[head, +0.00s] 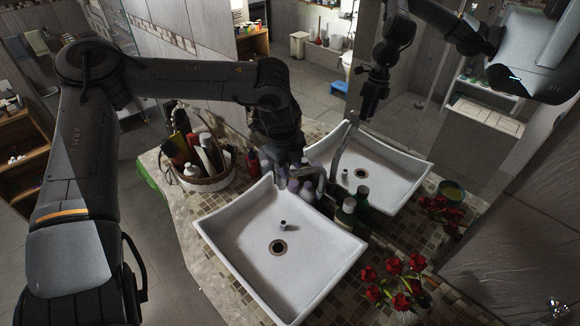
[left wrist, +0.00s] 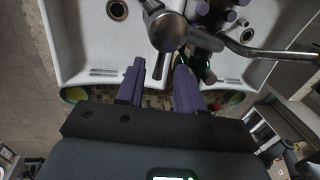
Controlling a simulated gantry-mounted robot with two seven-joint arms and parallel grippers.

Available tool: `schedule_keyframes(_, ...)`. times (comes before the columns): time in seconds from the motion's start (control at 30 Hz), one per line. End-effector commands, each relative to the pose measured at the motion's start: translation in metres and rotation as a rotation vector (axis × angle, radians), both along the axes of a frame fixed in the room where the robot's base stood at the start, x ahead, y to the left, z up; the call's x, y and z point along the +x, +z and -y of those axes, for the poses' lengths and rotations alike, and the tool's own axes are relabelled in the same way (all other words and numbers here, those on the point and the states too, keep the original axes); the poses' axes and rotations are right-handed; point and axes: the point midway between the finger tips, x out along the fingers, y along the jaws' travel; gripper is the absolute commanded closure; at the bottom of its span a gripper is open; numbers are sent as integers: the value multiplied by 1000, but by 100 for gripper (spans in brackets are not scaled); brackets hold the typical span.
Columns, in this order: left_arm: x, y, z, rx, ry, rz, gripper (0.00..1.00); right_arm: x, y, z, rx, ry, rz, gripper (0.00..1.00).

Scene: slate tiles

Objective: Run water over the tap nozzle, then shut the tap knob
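My left gripper (head: 300,184) is at the back edge of the white basin (head: 235,222), beside the bottles, and hides most of the tap in the head view. In the left wrist view my left gripper (left wrist: 159,88) has its two purple fingers apart with nothing held. The metal tap knob (left wrist: 167,30) is just beyond them, and its thin lever (left wrist: 160,66) lies near the gap between the fingertips. Contact cannot be told. A curved metal spout (left wrist: 268,51) shows to the right. I cannot tell the nozzle clearly, and no water stream is visible. My right gripper is not in view.
A basket (head: 205,182) of bottles stands left of the basin. A green bottle (head: 345,214) and red flowers (head: 400,284) stand to its right. Behind, what looks like a mirror shows a second basin (head: 385,170) and an arm. Air above the basin's front is clear.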

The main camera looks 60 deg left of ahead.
Motion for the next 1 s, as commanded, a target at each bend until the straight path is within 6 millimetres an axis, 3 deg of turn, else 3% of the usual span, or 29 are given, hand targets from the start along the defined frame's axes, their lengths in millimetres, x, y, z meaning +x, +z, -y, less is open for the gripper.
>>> schedule_keyframes(0.6,-17,89,4,1,1,1,63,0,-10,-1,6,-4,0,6)
schedule_keyframes(1.0,-19,101,5,0,1,0,63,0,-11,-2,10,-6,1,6)
